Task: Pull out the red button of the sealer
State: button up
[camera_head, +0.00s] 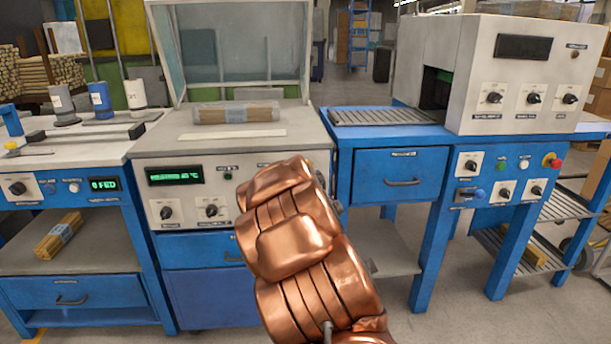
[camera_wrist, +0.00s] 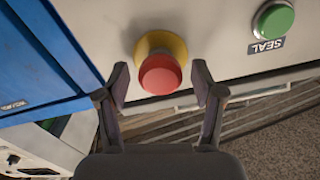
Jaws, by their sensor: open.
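In the wrist view the red button (camera_wrist: 160,75) is a round red cap on a yellow collar, on a light panel. My gripper (camera_wrist: 161,88) is open, with one finger on each side of the red cap. I cannot tell whether the fingers touch it. A green button (camera_wrist: 275,19) labelled SEAL is to the right on the same panel. In the head view the machine with a raised clear lid (camera_head: 245,45), which looks like the sealer, stands behind my copper-coloured arm. My arm hides part of its front panel, and my gripper and this red button do not show there.
A wrapped bundle of wood (camera_head: 236,113) lies on the lidded machine. At right stands a large white machine (camera_head: 470,75) on a blue table with its own red button (camera_head: 552,160). Spools (camera_head: 100,100) stand on the left bench. Grey floor is clear in front.

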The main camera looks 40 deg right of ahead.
jog(key=shift+s+a, duration=0.1)
jog(key=v, duration=0.7)
dwell(0.4)
dwell(0.3)
jog(key=s+a+r+n+g+y+p, duration=0.1)
jog(key=s+a+r+g+y+p, duration=0.25)
jog(key=a+p, duration=0.35)
jog(key=s+a+r+n+g+y+p, duration=0.25)
jog(key=s+a+p, duration=0.2)
jog(key=a, duration=0.55)
jog(key=s+a+r+n+g+y+p, duration=0.1)
jog(key=s+a+r+g+y+p, duration=0.2)
jog(key=a+p, duration=0.45)
jog(key=s+a+r+n+g+p, duration=0.2)
jog(key=s+a+r+p, duration=0.1)
jog(key=s, duration=0.4)
jog(key=s+a+r+n+g+y+p, duration=0.1)
jog(key=s+a+r+n+g+p, duration=0.1)
jog(key=s+a, duration=0.4)
jog(key=s+a+r+n+g+p, duration=0.2)
jog(key=s+a+r+g+p, duration=0.1)
jog(key=s, duration=0.7)
notch_tip(320, 180, up, 3)
jog(key=shift+a+f+y+p, duration=0.15)
jog(key=shift+a+y+p, duration=0.25)
jog(key=shift+a+p, duration=0.55)
